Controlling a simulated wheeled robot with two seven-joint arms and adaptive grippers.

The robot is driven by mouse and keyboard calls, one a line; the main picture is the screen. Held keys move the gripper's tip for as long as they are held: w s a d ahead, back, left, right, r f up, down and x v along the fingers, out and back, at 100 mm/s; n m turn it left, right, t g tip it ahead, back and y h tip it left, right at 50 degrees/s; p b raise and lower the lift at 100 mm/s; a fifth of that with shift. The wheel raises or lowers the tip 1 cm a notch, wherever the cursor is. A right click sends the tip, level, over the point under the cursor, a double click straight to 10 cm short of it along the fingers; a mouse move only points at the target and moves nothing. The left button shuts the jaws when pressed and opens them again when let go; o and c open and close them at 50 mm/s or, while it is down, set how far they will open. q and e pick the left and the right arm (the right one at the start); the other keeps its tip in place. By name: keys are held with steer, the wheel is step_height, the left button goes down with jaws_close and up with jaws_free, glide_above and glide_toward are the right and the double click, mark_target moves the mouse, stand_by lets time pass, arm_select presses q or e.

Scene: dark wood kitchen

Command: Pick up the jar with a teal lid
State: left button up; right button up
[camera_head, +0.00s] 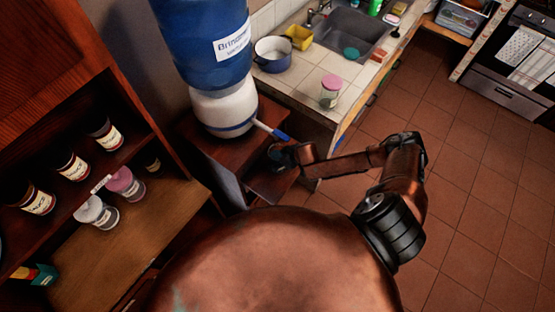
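I see no jar that clearly has a teal lid. A round teal thing (351,54) lies at the sink's near edge; it is too small to tell whether it is a lid. A glass jar with a pink lid (330,92) stands on the tiled counter. My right gripper (279,155) is in front of the small dark wood stand, below the counter's corner. It is small and dark, and I cannot tell whether it is open or shut. My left gripper is out of view.
A blue water bottle (205,45) on a white dispenser tops the stand (205,148). The left cabinet holds several labelled jars, a pink-lidded jar (124,184) and a white-lidded jar (96,212). A pot (273,54) stands by the sink (350,32). The tiled floor (480,190) is clear.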

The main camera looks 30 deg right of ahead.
steer(key=c, duration=1.4)
jaws_close()
steer(key=shift+w+r, duration=0.1)
steer(key=shift+r, duration=0.05)
